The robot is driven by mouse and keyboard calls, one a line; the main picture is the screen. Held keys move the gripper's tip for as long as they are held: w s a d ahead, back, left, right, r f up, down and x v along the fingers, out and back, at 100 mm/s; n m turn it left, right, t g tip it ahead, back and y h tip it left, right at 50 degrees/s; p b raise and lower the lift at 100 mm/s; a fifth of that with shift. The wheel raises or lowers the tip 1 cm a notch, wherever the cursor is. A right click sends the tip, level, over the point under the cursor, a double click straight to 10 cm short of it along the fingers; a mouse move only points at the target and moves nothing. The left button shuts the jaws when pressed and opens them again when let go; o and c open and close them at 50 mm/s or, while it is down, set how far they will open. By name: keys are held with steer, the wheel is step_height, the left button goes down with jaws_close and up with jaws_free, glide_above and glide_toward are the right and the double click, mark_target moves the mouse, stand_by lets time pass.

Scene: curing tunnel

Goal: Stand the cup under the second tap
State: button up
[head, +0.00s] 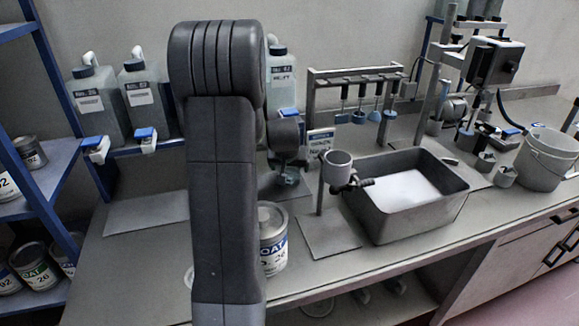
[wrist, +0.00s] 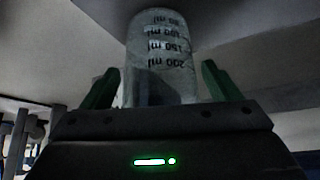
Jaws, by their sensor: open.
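A clear measuring cup with black ml marks (wrist: 160,55) fills the middle of the wrist view, its print upside down there. My gripper (wrist: 160,86) is open, with one green finger on each side of the cup and a narrow gap at each finger. In the head view my arm hides most of the gripper area, and I cannot make out the cup clearly. Two jugs at the left have blue-and-white taps: the first tap (head: 95,148) and the second tap (head: 147,138).
A paint can (head: 272,240) stands beside my arm. A stand with a grey cup (head: 337,165) is left of a grey basin (head: 380,218). A rack with hanging blue tools (head: 355,78) is behind.

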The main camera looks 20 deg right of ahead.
steer(key=shift+r, duration=0.1)
steer(key=shift+r, duration=0.15)
steer(key=v, duration=1.2)
stand_by(0.3)
steer(key=shift+w, duration=0.1)
stand_by(0.5)
